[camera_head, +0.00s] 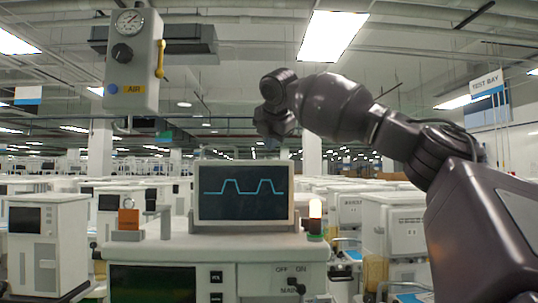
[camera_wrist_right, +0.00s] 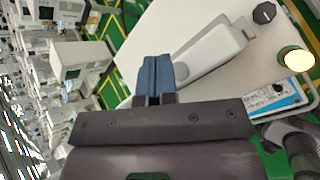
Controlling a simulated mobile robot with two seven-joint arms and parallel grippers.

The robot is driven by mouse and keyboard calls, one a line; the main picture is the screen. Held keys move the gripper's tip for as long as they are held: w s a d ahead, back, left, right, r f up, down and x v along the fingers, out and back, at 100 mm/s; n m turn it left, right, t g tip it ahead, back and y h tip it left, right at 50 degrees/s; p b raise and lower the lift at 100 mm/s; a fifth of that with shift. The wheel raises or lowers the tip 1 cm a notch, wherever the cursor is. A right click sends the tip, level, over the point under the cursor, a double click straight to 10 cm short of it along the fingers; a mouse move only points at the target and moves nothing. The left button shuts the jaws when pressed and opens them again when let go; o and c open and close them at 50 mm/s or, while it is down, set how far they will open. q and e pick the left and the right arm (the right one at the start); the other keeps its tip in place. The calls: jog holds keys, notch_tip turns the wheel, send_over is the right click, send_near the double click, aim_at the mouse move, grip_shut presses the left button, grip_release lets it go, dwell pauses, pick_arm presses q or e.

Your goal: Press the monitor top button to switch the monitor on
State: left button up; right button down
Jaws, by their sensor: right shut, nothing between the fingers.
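The monitor (camera_head: 243,194) stands on top of a white cart, and its dark screen shows a light-blue waveform. In the right wrist view the monitor (camera_wrist_right: 212,48) appears from above as a long light-grey body. My left gripper is in neither view.
The cart (camera_head: 170,249) carries a lit indicator lamp (camera_head: 315,214) right of the monitor and an orange-topped part (camera_head: 128,219) at left. An AIR gauge box (camera_head: 133,60) hangs at upper left. Other carts (camera_head: 47,245) stand around. Air above the monitor is otherwise clear.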

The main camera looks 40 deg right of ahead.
notch_tip(320, 180, up, 3)
jog(key=p, duration=0.3)
jog(key=shift+f, duration=0.1)
jog(key=shift+s+a+r, duration=0.1)
jog(key=shift+a+r, duration=0.05)
jog(key=shift+r, duration=0.95)
jog(key=shift+f, duration=0.1)
